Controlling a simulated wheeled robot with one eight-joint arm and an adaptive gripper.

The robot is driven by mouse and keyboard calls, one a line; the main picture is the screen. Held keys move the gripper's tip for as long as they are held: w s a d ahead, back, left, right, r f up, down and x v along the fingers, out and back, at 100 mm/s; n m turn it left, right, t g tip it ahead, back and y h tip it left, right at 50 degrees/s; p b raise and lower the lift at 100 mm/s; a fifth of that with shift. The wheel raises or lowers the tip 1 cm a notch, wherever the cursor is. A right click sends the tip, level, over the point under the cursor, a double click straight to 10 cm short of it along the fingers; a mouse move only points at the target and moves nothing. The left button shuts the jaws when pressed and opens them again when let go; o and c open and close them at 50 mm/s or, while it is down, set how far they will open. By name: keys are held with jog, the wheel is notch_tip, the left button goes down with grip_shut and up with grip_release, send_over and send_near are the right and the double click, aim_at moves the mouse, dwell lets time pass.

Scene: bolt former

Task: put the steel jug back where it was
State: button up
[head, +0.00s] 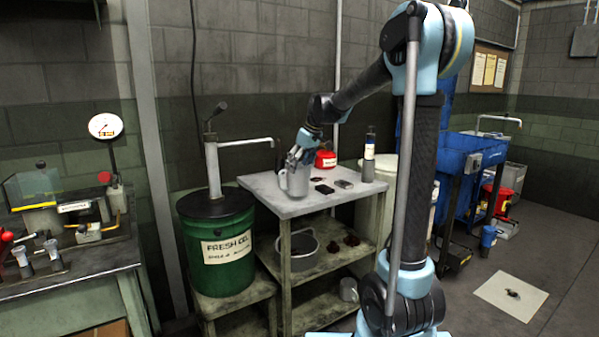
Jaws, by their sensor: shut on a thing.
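The steel jug (298,183) is a small grey metal vessel at the top of the grey table (335,193), near its left side. My gripper (298,162) reaches down from the upper right and is shut on the jug, covering its upper part. The jug looks upright. I cannot tell whether its base touches the table top or hangs slightly above it.
A green oil drum (216,240) with a pump stands left of the table, its spout reaching toward it. A bucket (297,250) sits on the shelf below.

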jog(key=shift+f, duration=0.95)
jog(key=o, duration=1.8)
jog(key=shift+f, duration=0.1)
jog(key=shift+c, duration=0.2)
jog(key=shift+s, duration=0.1)
jog(key=v, duration=1.2)
jog(key=s+d+f+m+h, duration=0.1)
jog(key=s+d+f+m, duration=0.2)
jog(key=s, duration=0.4)
jog(key=s+d+f, duration=0.4)
jog(key=s+d, duration=0.1)
jog(key=s, duration=0.1)
jog(key=s+d+f+m+h, duration=0.1)
jog(key=s+d+f+m, duration=0.2)
jog(key=s, duration=0.4)
jog(key=s+d+f+m, duration=0.1)
jog(key=s+d+f, duration=0.3)
jog(key=s+f, duration=0.4)
jog(key=s+d+f+m+h, duration=0.1)
jog(key=s+d+f, duration=0.3)
jog(key=s+f, duration=0.5)
jog(key=shift+d+f+m+g+h, duration=0.2)
jog(key=shift+m+g+h, duration=0.1)
jog(key=shift+m, duration=0.4)
